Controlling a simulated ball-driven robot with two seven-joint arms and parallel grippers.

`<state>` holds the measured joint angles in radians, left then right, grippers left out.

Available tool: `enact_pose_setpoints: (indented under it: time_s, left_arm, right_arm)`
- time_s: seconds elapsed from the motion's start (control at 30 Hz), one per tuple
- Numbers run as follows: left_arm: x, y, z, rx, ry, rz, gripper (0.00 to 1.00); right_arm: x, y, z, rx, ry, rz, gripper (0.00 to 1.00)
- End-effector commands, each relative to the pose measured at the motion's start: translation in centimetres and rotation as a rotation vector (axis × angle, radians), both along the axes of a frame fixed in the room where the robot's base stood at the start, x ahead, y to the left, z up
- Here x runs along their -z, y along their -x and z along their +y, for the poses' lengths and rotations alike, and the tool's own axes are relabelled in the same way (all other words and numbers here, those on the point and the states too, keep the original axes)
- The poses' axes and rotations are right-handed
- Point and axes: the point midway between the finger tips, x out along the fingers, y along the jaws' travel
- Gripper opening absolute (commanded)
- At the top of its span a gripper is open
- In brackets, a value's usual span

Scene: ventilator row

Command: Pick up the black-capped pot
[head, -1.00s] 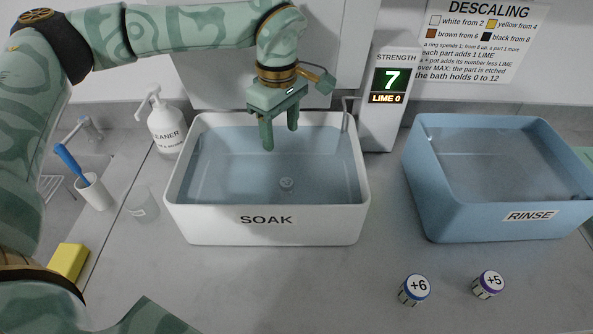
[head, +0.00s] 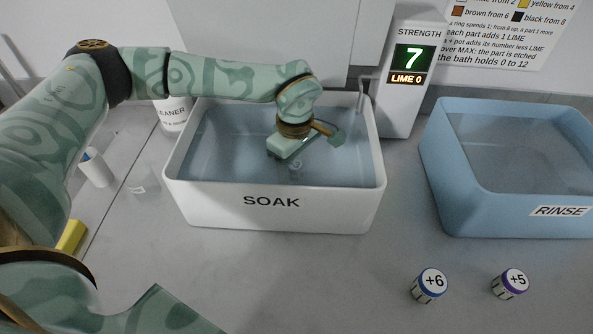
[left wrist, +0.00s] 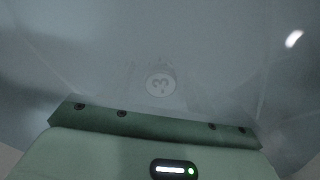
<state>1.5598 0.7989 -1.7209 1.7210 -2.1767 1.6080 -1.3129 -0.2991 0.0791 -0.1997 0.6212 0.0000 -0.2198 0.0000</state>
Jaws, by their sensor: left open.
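I cannot make out a black-capped pot in either view. Two pots stand on the counter at the front right: a blue-rimmed one marked +6 (head: 430,284) and a purple-rimmed one marked +5 (head: 510,283). My left gripper (head: 292,156) is open and points down inside the white SOAK basin (head: 325,208), its fingers mostly hidden. A small pale disc with a dim mark like a 3 (left wrist: 159,86) shows below it in the left wrist view. I cannot tell whether it is a pot top or part of the basin floor. My right gripper is out of view.
The blue RINSE basin (head: 452,190) stands at the right. The strength display (head: 408,80), reading 7 and LIME 0, stands behind the SOAK basin's right corner. A cleaner bottle (head: 172,115), a clear cup (head: 143,180) and a yellow sponge (head: 70,238) are at the left. The front middle counter is clear.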

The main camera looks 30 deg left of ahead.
Motion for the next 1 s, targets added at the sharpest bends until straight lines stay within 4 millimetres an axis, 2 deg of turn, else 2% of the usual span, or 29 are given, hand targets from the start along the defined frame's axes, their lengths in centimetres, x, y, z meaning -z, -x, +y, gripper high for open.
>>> enact_pose_setpoints:
  time_s: [0.17, 0.2, 0.3, 0.37, 0.43, 0.47, 0.67, 0.77, 1.0]
  left_arm:
    - [0.0, -0.1, 0.0, 0.0, 0.001, -0.003, 0.56]
    - [0.0, -0.1, 0.0, 0.0, 0.001, -0.003, 0.51]
    - [0.0, -0.1, 0.0, 0.0, 0.001, -0.003, 0.23]
    - [0.0, 0.0, 0.0, 0.0, 0.0, -0.002, 0.08]
    - [0.0, -0.1, 0.0, 0.0, 0.001, -0.003, 0.08]
    - [0.0, -0.1, 0.0, 0.0, 0.001, -0.003, 0.04]
    - [-0.3, -0.1, 0.0, 0.0, 0.0, -0.003, 0.04]
    - [-1.6, -0.1, 0.0, 0.0, -0.001, -0.006, 0.04]
    - [-7.1, -0.2, 0.0, 0.0, 0.0, -0.009, 0.04]
  right_arm:
    - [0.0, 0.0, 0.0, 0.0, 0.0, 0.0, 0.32]
    - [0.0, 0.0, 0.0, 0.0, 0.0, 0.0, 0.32]
    - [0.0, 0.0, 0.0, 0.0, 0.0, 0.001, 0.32]
    - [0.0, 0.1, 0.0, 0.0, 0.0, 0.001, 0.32]
    - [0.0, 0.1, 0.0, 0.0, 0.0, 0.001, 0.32]
    - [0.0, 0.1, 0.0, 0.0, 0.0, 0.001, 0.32]
    - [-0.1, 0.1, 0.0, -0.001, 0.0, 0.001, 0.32]
    - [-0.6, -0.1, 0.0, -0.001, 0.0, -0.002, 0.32]
    - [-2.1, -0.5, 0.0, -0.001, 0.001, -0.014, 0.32]
